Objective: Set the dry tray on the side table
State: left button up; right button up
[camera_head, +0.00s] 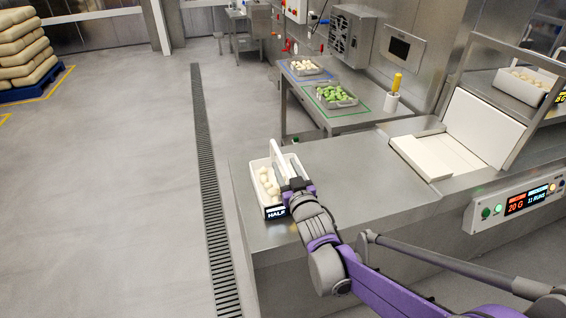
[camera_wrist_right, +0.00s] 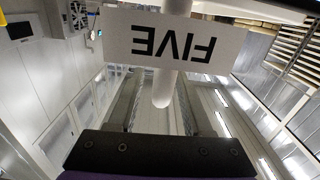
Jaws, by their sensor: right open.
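A white tray (camera_head: 264,204) with pale round pieces and a dark label reading "HALF" stands at the left end of the steel counter. An upright white panel (camera_head: 277,160) rises beside it. My right gripper (camera_head: 292,183) is open at the tray's right side; whether it touches the tray cannot be told. In the right wrist view a white plate reading "FIVE" (camera_wrist_right: 174,40) appears upside down, with a white rod (camera_wrist_right: 163,88) in front of the gripper. A steel side table (camera_head: 340,122) stands beyond the counter. My left gripper is not in view.
The side table holds a tray of pale pieces (camera_head: 305,67) and a tray of green pieces (camera_head: 334,95) within a green outline. Another tray (camera_head: 522,88) is at far right. The middle counter (camera_head: 330,165) is clear.

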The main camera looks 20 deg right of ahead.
jog(key=s, duration=0.9)
jog(key=shift+s+d, duration=0.15)
jog(key=s+f+g, duration=0.6)
jog(key=s+f, duration=0.1)
jog(key=s, duration=0.5)
jog(key=s+f+g, duration=0.7)
jog(key=s+f, duration=0.1)
jog(key=s, duration=0.5)
jog(key=shift+s+m+h, duration=0.15)
jog(key=shift+m+h, duration=0.15)
jog(key=shift+m, duration=0.1)
